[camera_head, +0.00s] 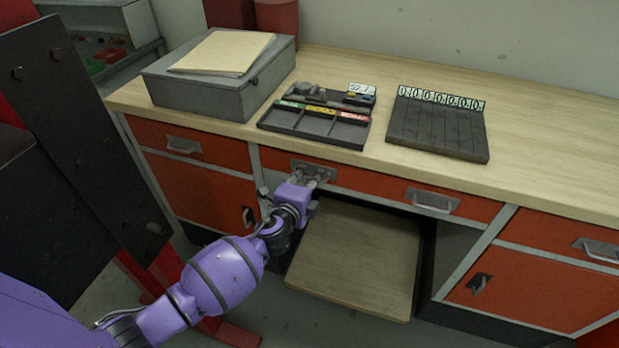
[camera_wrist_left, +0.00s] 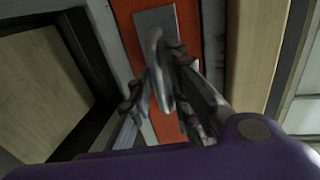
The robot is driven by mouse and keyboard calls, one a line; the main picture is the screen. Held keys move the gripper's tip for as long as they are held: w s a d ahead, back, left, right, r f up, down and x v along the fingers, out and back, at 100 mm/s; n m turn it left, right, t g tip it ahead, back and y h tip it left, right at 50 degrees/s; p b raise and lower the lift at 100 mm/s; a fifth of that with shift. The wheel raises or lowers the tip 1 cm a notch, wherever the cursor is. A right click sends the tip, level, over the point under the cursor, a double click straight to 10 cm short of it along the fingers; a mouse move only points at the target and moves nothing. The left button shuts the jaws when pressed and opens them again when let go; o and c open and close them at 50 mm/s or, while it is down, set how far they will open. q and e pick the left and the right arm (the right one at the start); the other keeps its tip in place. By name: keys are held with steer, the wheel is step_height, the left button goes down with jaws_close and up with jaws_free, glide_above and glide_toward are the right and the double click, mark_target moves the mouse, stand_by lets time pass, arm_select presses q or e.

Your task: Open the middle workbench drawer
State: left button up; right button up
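The middle drawer (camera_head: 370,183) is a wide orange front under the worktop, with two metal handles. It looks shut, flush with the bench frame. My left gripper (camera_head: 312,178) is at its left handle (camera_head: 320,166). In the left wrist view, the handle (camera_wrist_left: 158,75) stands between the two fingers of my left gripper (camera_wrist_left: 155,72). The fingers are apart, one on each side of the bar. The right finger is very close to the bar; contact is unclear. A small gap shows at the left finger. My right gripper is in neither view.
The wooden worktop (camera_head: 560,165) holds a grey metal box (camera_head: 205,95), a black parts tray (camera_head: 320,128) and a dark numbered rack (camera_head: 437,130). Below the drawer is an open bay with a wooden board (camera_head: 360,260). Orange cabinets (camera_head: 205,190) flank it. A dark panel (camera_head: 85,130) stands at left.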

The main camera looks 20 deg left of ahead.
arm_select(q)
steer(key=shift+w, duration=0.15)
jaws_close()
steer(key=shift+f, duration=0.1)
